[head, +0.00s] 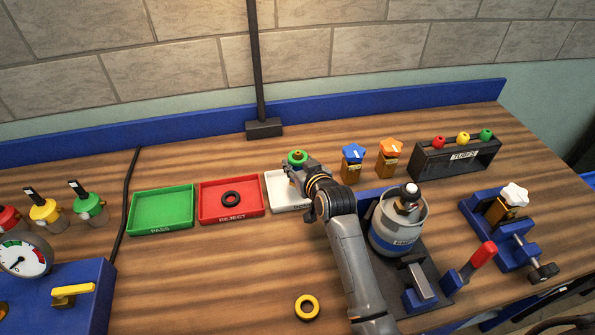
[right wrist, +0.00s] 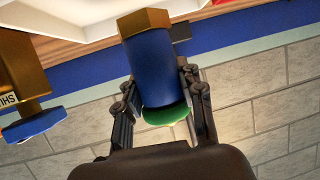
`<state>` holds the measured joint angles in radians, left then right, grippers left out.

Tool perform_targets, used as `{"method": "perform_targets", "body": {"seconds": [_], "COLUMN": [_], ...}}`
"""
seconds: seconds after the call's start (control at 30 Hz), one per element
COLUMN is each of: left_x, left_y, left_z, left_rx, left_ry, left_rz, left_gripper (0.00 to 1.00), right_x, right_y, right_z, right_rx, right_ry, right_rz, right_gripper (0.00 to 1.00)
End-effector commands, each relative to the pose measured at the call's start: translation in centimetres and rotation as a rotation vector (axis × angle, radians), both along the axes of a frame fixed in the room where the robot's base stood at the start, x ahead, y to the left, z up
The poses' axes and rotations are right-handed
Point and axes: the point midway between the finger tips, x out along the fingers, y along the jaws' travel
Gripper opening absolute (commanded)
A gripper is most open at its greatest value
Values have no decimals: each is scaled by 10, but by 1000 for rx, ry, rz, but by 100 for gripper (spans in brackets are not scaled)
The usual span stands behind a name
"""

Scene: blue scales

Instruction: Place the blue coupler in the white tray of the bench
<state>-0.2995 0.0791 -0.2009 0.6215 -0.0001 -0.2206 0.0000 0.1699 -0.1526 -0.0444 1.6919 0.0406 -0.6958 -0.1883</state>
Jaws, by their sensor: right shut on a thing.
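The blue coupler (right wrist: 152,68) shows in the right wrist view as a blue cylinder with a brass hex end and a green cap. My right gripper (right wrist: 160,90) is shut on its sides. In the head view my right gripper (head: 296,169) is over the white tray (head: 277,193), with the green cap (head: 297,156) at its fingertips. The gripper and arm hide the right part of the tray and most of the coupler. I cannot tell whether the coupler touches the tray. My left gripper is not in view.
A red tray (head: 204,214) holding a black ring and a green tray (head: 141,225) stand to the left. Blue-topped (head: 353,155) and orange-topped (head: 391,151) valves stand close on the right. A grey canister (head: 385,235) is beside my arm. A yellow ring (head: 307,307) lies in front.

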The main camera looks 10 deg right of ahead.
Motion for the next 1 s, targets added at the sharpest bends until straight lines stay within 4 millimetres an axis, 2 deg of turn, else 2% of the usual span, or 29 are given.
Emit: {"method": "perform_targets", "body": {"seconds": [0.2, 0.6, 0.63, 0.7, 0.73, 1.0], "left_x": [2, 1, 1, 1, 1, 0], "left_y": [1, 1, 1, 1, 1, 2], "left_z": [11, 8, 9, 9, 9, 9], "left_rx": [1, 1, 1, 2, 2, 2], "left_ry": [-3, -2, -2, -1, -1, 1], "left_rz": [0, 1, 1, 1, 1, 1], "left_gripper": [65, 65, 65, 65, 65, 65], "right_x": [0, 0, 0, 0, 0, 0], "right_y": [0, 0, 0, 0, 0, 0], "right_z": [-27, -34, -34, -34, -34, -33], "right_rx": [1, 0, 0, 1, 0, 0], "right_ry": [1, 0, 2, 2, 2, 2], "right_rz": [0, 0, 0, 0, 0, 0], "right_gripper": [0, 0, 44, 58, 60, 60]}}
